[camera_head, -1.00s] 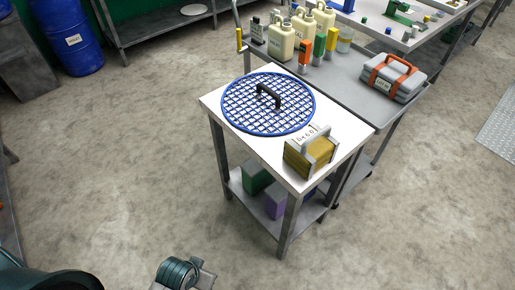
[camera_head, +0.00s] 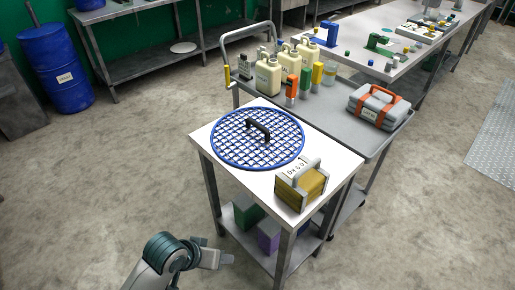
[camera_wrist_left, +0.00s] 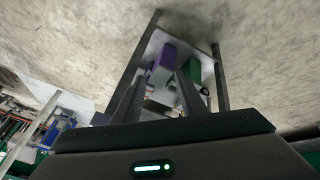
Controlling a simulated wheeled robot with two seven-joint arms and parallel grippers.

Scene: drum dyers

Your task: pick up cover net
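The cover net (camera_head: 236,143) is a round blue-rimmed grid with a black handle (camera_head: 258,129) standing up at its middle. It lies flat on the white top of a small table (camera_head: 250,181). My left gripper (camera_head: 222,258) is low in front of the table, below and apart from the net. In the left wrist view its two dark fingers (camera_wrist_left: 163,95) stand apart with nothing between them. The net cannot be made out in the wrist view. My right gripper is in neither view.
A yellow-brown block with a grey handle (camera_head: 302,187) stands on the table beside the net. Green (camera_head: 247,212) and purple (camera_head: 268,236) boxes sit on the lower shelf. A grey cart (camera_head: 340,109) with bottles and an orange-strapped case (camera_head: 378,106) adjoins behind.

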